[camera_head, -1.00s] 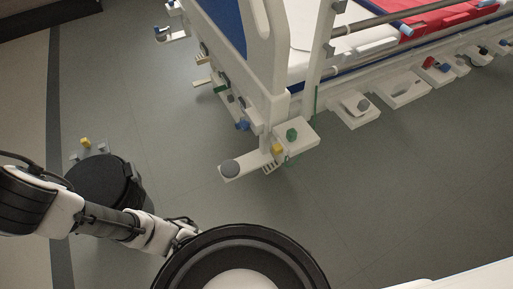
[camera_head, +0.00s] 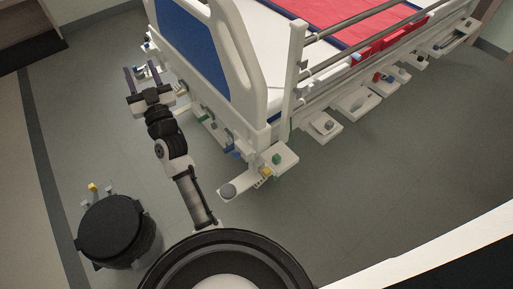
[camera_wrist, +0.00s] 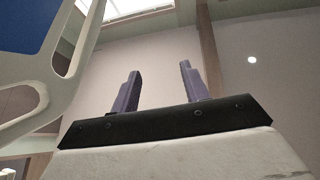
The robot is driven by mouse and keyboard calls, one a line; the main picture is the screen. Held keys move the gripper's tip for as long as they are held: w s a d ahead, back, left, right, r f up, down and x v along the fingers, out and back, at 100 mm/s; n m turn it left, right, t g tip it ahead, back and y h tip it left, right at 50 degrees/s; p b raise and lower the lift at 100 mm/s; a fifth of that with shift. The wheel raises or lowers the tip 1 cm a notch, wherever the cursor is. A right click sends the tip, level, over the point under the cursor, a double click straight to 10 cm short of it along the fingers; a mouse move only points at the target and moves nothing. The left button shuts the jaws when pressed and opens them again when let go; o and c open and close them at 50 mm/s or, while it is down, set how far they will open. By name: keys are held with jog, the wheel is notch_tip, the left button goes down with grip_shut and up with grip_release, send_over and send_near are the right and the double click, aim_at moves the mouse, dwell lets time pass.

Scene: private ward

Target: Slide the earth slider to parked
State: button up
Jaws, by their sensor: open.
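Small coloured controls line the bed's end and side; I cannot tell which one is the earth slider. A green block (camera_head: 276,158) and a yellow part (camera_head: 266,171) sit at the near bed corner. My gripper (camera_head: 143,75) is beside the far part of the bed end, open and empty. Its two purple fingers (camera_wrist: 159,85) stand apart in the wrist view, pointing up toward the wall and ceiling, with no control between them.
The bed's blue and white end panel (camera_head: 195,35) rises right of my arm. A grey round pad (camera_head: 228,191) juts out at the near corner. A black round bin-like object (camera_head: 118,230) stands at lower left.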

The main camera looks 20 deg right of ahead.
jog(key=s+d+f+m+g+h, duration=0.3)
jog(key=d+f+m+h, duration=0.25)
jog(key=f+h, duration=0.4)
jog(key=s+d+f+m+g+h, duration=0.35)
jog(key=f+m+h, duration=0.4)
jog(key=f, duration=0.35)
jog(key=s+d+f+m+g+h, duration=0.1)
jog(key=s+d+f+g+h, duration=0.15)
jog(key=s+f+g, duration=0.55)
jog(key=s+d+f+m+g+h, duration=0.1)
jog(key=s+d+f+g+h, duration=0.2)
jog(key=s+f, duration=0.55)
jog(key=w+d+f+y+p, duration=0.1)
jog(key=w+d, duration=0.5)
jog(key=d, duration=0.7)
jog(key=shift+w, duration=0.2)
jog(key=shift+f, duration=0.1)
grip_shut()
